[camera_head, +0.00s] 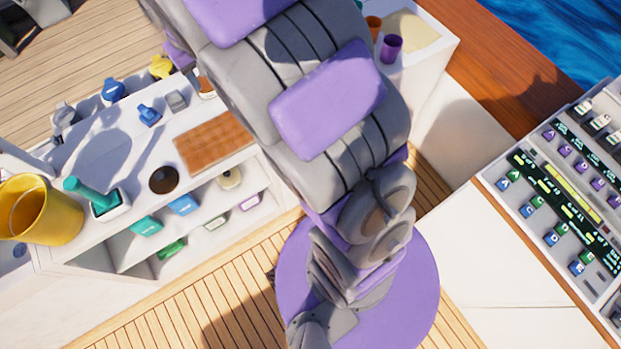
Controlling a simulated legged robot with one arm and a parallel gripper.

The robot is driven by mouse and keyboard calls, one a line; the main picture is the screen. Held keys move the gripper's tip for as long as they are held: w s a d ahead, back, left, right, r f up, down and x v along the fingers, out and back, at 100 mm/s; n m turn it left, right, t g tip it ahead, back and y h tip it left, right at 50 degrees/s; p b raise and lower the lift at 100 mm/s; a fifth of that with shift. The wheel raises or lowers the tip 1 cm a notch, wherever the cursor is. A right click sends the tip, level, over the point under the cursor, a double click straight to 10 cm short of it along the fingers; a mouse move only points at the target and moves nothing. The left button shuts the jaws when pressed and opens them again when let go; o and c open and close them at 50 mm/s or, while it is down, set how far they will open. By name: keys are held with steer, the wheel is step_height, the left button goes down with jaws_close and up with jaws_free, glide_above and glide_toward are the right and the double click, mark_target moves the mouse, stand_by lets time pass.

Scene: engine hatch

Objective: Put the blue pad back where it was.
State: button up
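My grey and purple arm runs from the top middle to the bottom edge. Its small grey end (322,328) reaches the lower edge, and I cannot tell whether its fingers are open or whether it holds anything. A blue block (183,205) sits in the upper shelf of the white cabinet (70,258), between a green block (146,226) and a pale round item (229,178). Two other blue items (114,89) (149,116) stand on the cabinet top. I cannot tell which blue thing is the pad.
A yellow bucket (38,212), teal-handled tool (92,195) and brown board (214,142) are on the cabinet top. A large purple disc (405,285) lies behind my arm's end. A button console (565,190) stands right. Wooden floor (190,310) shows bottom left.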

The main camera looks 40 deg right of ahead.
steer(key=s+d+r+m+g, duration=0.1)
steer(key=s+d+g, duration=0.2)
steer(key=s, duration=3.2)
steer(key=shift+y, duration=0.4)
